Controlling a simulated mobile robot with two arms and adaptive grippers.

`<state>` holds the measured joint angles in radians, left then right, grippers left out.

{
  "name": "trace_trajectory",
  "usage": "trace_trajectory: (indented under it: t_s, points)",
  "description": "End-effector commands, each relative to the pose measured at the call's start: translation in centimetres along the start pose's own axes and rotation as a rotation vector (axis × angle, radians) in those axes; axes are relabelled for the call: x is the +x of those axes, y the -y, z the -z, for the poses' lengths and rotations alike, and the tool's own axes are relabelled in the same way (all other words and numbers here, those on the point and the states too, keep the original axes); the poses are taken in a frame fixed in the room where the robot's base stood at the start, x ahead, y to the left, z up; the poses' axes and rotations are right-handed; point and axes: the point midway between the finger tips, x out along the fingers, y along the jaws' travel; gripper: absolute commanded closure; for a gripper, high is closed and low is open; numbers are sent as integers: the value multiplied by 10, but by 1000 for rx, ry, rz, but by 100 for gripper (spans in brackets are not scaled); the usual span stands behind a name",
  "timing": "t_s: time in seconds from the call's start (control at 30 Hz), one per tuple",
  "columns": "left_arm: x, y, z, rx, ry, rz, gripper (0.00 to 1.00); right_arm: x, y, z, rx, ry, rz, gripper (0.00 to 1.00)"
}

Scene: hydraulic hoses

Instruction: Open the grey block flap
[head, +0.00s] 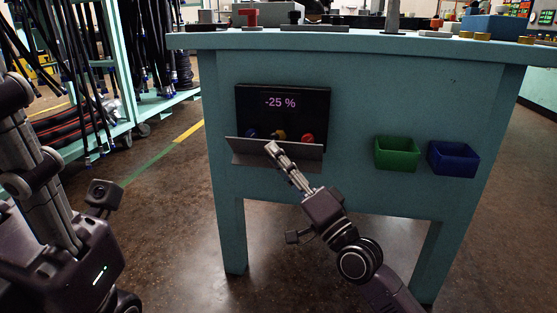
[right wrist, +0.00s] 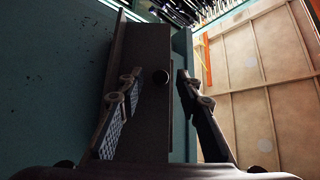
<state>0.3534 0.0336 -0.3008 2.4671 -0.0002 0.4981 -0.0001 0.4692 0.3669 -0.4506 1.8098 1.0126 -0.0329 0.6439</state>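The grey flap (head: 250,150) is a long flat plate at the bottom of a black panel (head: 285,103) on the front of the teal bench. The panel reads "-25 %". My right gripper (head: 272,150) is at the flap's near side, around its middle. In the right wrist view, the flap (right wrist: 142,90) shows as a dark plate between the two fingers of the right gripper (right wrist: 160,112). The fingers are apart, with a visible gap on the right side; contact on the left is unclear. My left arm shows at the left edge, but its fingertips cannot be made out.
Blue, yellow and red round parts (head: 307,138) show just above the flap. A green bin (head: 397,153) and a blue bin (head: 453,159) hang to the right. The bench top (head: 350,42) carries several items. A hose rack (head: 118,75) stands at left. Floor between is clear.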

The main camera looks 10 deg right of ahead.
Motion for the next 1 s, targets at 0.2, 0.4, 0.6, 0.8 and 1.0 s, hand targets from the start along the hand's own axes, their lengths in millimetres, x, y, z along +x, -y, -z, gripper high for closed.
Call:
trace_trajectory:
  t_s: [0.2,0.4,0.6,0.8,1.0]
  points:
    - [-1,1,0,0,2,3,60,-12,-1,0,-1,0,-2,68]
    - [-1,0,0,0,1,2,60,-52,-2,-1,-2,4,-5,68]
    - [0,0,0,0,1,1,60,-92,-2,-1,-3,3,-5,68]
    - [0,0,0,0,1,1,60,-116,-1,0,-2,1,-2,68]
    - [0,0,0,0,1,1,60,-121,0,0,0,0,0,68]
